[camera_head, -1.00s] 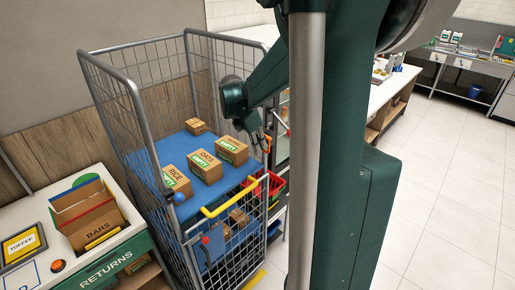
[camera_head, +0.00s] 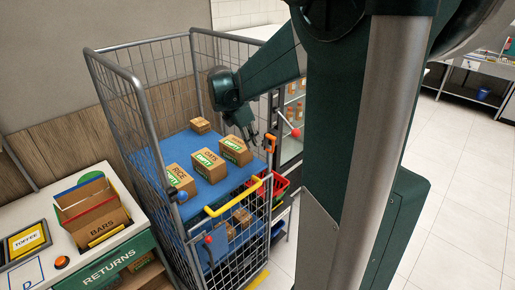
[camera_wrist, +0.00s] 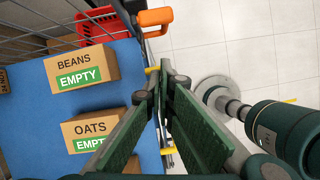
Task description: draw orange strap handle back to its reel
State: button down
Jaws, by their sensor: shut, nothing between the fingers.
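The orange strap handle (camera_head: 270,142) is at the right front post of the wire roll cage. In the wrist view the orange handle (camera_wrist: 155,17) is near the top, beside the cage rail and beyond my fingertips. My gripper (camera_head: 253,138) is just left of the handle in the head view, above the cage's open side. In the wrist view my gripper (camera_wrist: 168,78) has its fingers together and empty, apart from the handle. I cannot make out the reel or a strap running from the handle.
The roll cage (camera_head: 143,110) holds a blue shelf (camera_head: 212,190) with several cartons. A yellow bar (camera_head: 232,198) crosses its front. A red basket (camera_head: 281,186) stands beyond the handle. The returns counter (camera_head: 85,262) is at left. Tiled floor (camera_head: 460,190) is clear at right.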

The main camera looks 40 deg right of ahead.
jog(key=v, duration=0.6)
jog(key=shift+w+r, duration=0.1)
dwell(0.3)
jog(key=shift+a+b, duration=0.2)
jog(key=shift+b, duration=0.1)
jog(key=s+a+f+m+t+y+b, duration=0.1)
jog(key=s+a+f+m+b, duration=0.3)
jog(key=a, duration=0.7)
jog(key=s+a+f+m+t+y+b, duration=0.2)
jog(key=s+a+f+m+t+b, duration=0.2)
jog(key=a, duration=0.8)
jog(key=s+a+f+m+t+y+b, duration=0.1)
jog(key=s+a+f+m+t+b, duration=0.2)
jog(key=a+f, duration=0.8)
jog(key=s+a+m+b, duration=0.1)
jog(key=s+m+b, duration=0.1)
jog(key=s+m, duration=0.2)
jog(key=shift+s+m+b, duration=0.4)
jog(key=shift+s, duration=0.3)
